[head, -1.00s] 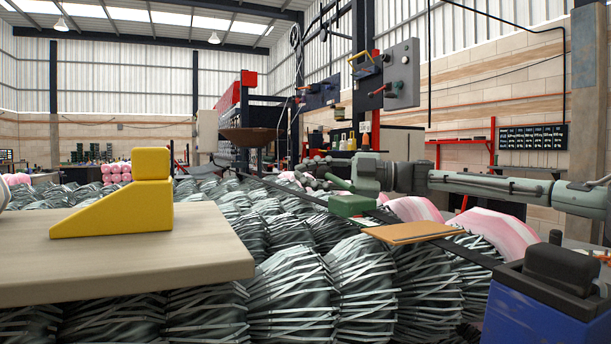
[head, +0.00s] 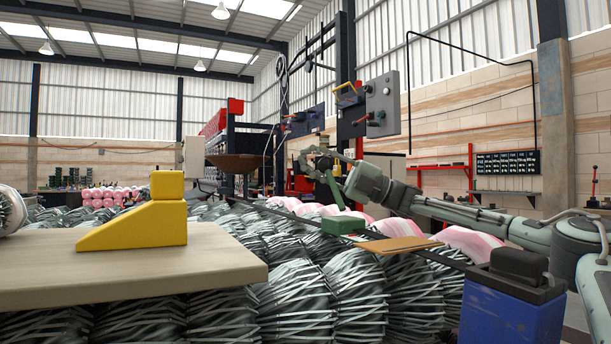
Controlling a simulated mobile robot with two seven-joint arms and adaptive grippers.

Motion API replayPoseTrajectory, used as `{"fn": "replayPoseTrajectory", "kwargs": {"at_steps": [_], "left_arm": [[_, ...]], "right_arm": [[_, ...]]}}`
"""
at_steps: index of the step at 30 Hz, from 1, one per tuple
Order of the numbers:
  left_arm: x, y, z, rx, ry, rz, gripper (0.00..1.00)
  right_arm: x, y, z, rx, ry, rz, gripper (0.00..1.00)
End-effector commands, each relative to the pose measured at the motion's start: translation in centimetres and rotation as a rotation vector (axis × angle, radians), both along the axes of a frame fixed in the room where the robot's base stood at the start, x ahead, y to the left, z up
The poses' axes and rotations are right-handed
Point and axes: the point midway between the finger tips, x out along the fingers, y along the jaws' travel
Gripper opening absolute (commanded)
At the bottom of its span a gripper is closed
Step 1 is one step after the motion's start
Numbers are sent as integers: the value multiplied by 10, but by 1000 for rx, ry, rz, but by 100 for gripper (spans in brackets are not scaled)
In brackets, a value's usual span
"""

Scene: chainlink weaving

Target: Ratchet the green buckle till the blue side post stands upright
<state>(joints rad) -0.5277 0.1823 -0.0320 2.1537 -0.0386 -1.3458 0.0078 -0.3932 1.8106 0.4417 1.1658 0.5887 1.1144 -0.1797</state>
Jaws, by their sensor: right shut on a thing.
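The green buckle (head: 343,224) sits on a dark strap (head: 284,212) that runs across the rolls of wire mesh. Its green handle (head: 332,189) stands up from the buckle, tilted to the left. My right gripper (head: 321,163) is shut on the handle's upper end, above the buckle; its arm comes in from the right. I cannot pick out the blue side post with certainty. A dark blue upright (head: 347,50) stands behind, looking vertical.
A yellow wedge (head: 140,228) stands on a pale board (head: 180,270) at left. A flat brown board (head: 405,244) lies right of the buckle. A blue box with a black top (head: 510,308) is at lower right. Pink rolls (head: 478,246) lie behind the mesh.

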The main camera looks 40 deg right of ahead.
Motion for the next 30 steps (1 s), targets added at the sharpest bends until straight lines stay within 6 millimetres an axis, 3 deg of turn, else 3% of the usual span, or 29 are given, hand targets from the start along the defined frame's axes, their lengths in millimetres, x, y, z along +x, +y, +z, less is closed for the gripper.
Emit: {"fn": "replayPoseTrajectory", "kwargs": {"at_steps": [9, 22, 23, 28, 30], "left_arm": [[-3, 1, 13, 7, -5, 1, 40], [-3, 1, 16, 8, -7, 1, 40], [-3, 1, 16, 8, -7, 1, 40], [-3, 1, 16, 8, -7, 1, 40], [-3, 1, 16, 8, -7, 1, 40]], "right_arm": [[-3, 0, 7, -25, -79, -2, 0], [-3, 0, 8, -26, -87, -2, 0], [-3, 0, 8, -26, -87, -2, 25], [-3, 0, 8, -27, -87, -1, 46], [-3, 1, 7, -27, -85, -1, 48]]}}
